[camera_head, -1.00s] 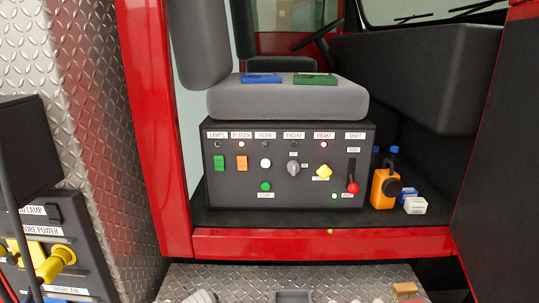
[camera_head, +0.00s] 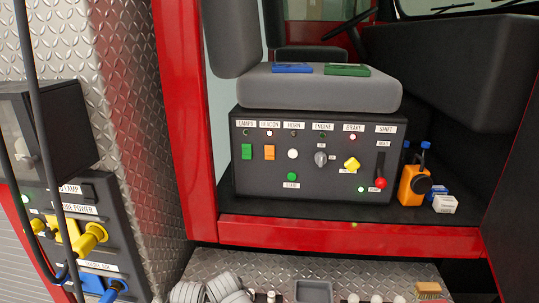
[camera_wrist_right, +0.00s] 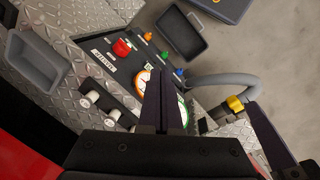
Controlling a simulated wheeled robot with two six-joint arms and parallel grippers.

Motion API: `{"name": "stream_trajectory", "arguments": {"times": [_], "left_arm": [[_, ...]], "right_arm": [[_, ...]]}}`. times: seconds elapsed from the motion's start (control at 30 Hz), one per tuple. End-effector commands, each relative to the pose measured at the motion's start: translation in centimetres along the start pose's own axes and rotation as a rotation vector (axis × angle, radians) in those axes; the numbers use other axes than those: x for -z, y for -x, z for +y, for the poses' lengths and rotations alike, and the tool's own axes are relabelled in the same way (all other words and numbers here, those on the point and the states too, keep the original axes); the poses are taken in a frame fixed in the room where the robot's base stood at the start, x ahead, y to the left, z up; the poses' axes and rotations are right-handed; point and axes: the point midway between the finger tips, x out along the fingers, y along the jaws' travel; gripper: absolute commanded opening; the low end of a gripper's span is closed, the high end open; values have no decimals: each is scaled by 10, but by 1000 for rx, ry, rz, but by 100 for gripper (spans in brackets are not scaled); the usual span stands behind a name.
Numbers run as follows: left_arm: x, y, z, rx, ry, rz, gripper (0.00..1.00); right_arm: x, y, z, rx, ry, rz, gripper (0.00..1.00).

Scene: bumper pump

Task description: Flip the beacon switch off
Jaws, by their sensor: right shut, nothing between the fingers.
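The black control panel (camera_head: 335,172) under the seat shows in the head view, facing me. The orange beacon switch (camera_head: 269,152) is on its left side, below the label BEACON and between the green lamps switch (camera_head: 247,151) and the white horn button (camera_head: 292,154). Whether the switch is tilted up or down is too small to tell. My right gripper (camera_wrist_right: 172,92) shows in the right wrist view, shut and empty, above another panel, away from the beacon switch. My left gripper is not in view.
A red door sill (camera_head: 340,234) runs below the control panel. An orange container (camera_head: 411,186) stands right of it. At left is a power panel with yellow plugs (camera_head: 92,238). The wrist view shows a pump panel with a red knob (camera_wrist_right: 122,47) and a grey tray (camera_wrist_right: 38,60).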

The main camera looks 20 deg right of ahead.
Motion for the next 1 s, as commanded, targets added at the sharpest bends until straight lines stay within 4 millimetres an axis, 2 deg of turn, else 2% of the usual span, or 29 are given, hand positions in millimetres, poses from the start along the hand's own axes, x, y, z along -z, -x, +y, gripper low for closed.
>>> {"name": "stream_trajectory", "arguments": {"times": [0.17, 0.27, 0.4, 0.5, 0.63, 0.8, 0.9, 1.0], "left_arm": [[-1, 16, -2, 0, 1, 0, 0], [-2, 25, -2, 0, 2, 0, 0], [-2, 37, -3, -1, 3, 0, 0], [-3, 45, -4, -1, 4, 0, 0], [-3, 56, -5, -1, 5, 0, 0], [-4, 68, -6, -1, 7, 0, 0], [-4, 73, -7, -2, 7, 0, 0], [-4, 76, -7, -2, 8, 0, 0]], "right_arm": [[35, 22, 65, -229, -44, 142, 0], [58, 46, 111, -402, -51, 248, 0], [88, 91, 167, -640, -24, 391, 0], [107, 129, 199, -805, 22, 485, 0], [130, 181, 229, -1007, 116, 591, 0], [156, 241, 245, -1226, 280, 693, 0], [167, 265, 246, -1318, 375, 727, 0], [176, 281, 245, -1382, 453, 747, 0]]}}
